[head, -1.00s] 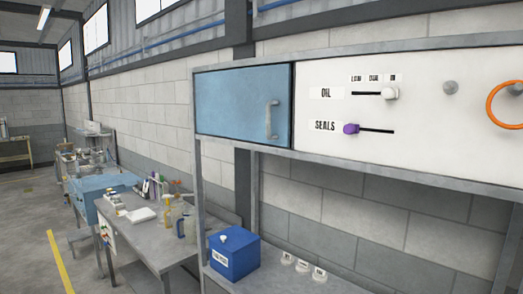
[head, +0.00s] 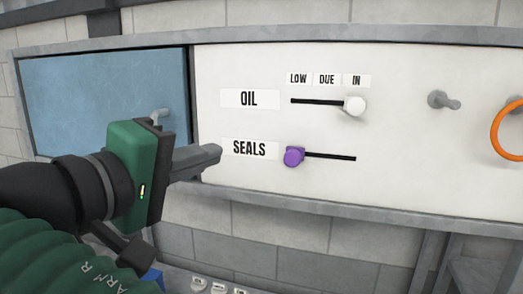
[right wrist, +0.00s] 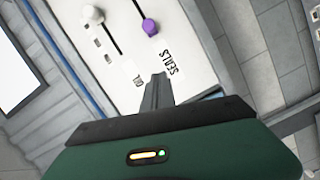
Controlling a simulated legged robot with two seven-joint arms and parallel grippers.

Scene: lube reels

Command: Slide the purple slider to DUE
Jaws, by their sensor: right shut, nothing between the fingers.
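The purple slider (head: 293,156) is at the left end of its black slot in the SEALS row of the white panel (head: 400,150). The LOW, DUE (head: 327,79) and IN labels are above the OIL row. The purple slider stands roughly under LOW, left of DUE. My right gripper (head: 217,152) is shut and empty, left of the purple slider and in front of the SEALS label (head: 249,148). In the right wrist view the shut fingers (right wrist: 158,80) point at the panel, with the purple slider (right wrist: 150,27) beyond and apart from them. My left gripper is out of view.
The white OIL slider (head: 354,106) is at the right end of its slot, above the SEALS row. A grey peg (head: 440,100) and an orange ring (head: 505,118) are farther right. A blue cabinet door (head: 90,100) with a handle is at left. Small white labelled items sit below.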

